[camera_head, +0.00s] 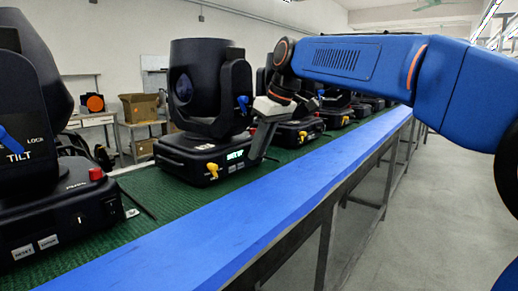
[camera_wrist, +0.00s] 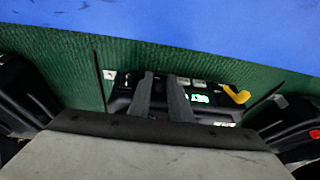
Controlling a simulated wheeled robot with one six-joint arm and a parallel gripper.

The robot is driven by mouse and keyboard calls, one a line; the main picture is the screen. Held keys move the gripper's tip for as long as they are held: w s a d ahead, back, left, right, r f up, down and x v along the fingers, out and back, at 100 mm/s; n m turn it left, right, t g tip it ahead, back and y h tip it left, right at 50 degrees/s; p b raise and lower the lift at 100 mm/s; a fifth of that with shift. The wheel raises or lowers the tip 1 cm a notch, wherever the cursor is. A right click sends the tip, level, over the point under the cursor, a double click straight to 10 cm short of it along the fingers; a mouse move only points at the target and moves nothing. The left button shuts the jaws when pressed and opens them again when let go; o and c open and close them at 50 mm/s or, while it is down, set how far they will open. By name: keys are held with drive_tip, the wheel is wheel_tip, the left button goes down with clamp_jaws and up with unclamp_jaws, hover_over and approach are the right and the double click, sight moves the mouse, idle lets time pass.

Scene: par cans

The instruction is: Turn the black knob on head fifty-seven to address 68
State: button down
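A black moving-head light (camera_head: 207,85) stands on the green bench top, with a lit green display (camera_head: 235,155) on its front base. The display also shows in the wrist view (camera_wrist: 197,99), but I cannot read its digits surely. My gripper (camera_head: 257,155) is at the right part of this front panel, pointing down. In the wrist view its two dark fingers (camera_wrist: 161,88) stand a narrow gap apart, beside the display. I cannot make out the black knob; the fingers may hide it. Whether they touch or hold it, I cannot tell.
A yellow lever (camera_head: 212,170) sticks out left of the display. Another light (camera_head: 60,205) with a red knob (camera_head: 96,174) stands at the near left; several more line up behind. A blue strip (camera_head: 290,205) edges the bench. The grey floor (camera_head: 445,210) at right is clear.

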drive_tip(key=shift+w+d+g+y, duration=0.2)
drive_tip(key=shift+g+y, duration=0.1)
drive_tip(key=shift+g, duration=0.1)
drive_tip(key=shift+w+f+m+g+y, duration=0.1)
drive_tip(key=shift+m+g+y, duration=0.2)
drive_tip(key=shift+g+y, duration=0.45)
drive_tip(key=c, duration=1.6)
unclamp_jaws()
drive_tip(key=v, duration=1.7)
drive_tip(key=shift+r, duration=0.3)
